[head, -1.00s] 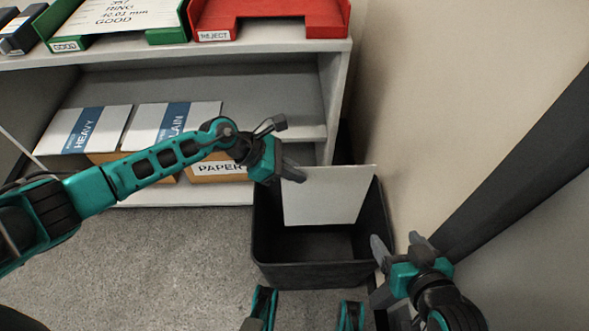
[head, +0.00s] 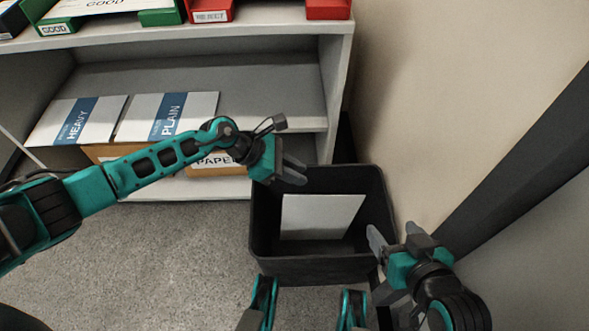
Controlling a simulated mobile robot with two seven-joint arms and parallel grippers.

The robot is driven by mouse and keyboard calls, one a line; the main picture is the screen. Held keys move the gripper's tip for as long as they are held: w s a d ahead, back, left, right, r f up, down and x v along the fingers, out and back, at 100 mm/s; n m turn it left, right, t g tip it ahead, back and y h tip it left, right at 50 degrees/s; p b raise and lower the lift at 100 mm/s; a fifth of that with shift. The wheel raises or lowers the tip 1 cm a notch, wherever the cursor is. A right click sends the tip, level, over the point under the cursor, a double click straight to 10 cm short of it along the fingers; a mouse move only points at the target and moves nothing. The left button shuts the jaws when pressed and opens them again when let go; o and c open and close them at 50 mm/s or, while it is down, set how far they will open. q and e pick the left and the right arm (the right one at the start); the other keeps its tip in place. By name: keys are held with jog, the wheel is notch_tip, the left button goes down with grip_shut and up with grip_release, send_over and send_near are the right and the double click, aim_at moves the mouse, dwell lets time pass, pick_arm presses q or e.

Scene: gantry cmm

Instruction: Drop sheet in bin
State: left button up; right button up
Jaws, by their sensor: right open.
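The white sheet (head: 322,215) is inside the black bin (head: 270,263), below the rim and apart from both grippers. The bin stands on the floor beside the shelf's right end. My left gripper (head: 298,172) is over the bin's back left rim, its fingers parted with nothing between them. My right gripper (head: 392,243) is at the bin's right side, open and empty.
A grey shelf unit (head: 290,72) stands behind the bin, with paper packs labelled HEAVY (head: 75,120) and PLAIN (head: 168,116). Green (head: 60,27) and red (head: 212,14) trays are on top. A wall (head: 450,90) closes off the right. Carpet (head: 170,255) is clear at left.

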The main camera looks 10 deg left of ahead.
pick_arm(q)
jog(key=shift+o, duration=1.1)
jog(key=p+v, duration=0.3)
jog(key=v, duration=1)
pick_arm(e)
jog(key=shift+s+d+r, duration=0.2)
jog(key=shift+d+r, duration=0.3)
jog(key=shift+d, duration=0.05)
jog(key=shift+a+r, duration=0.15)
jog(key=shift+r, duration=0.1)
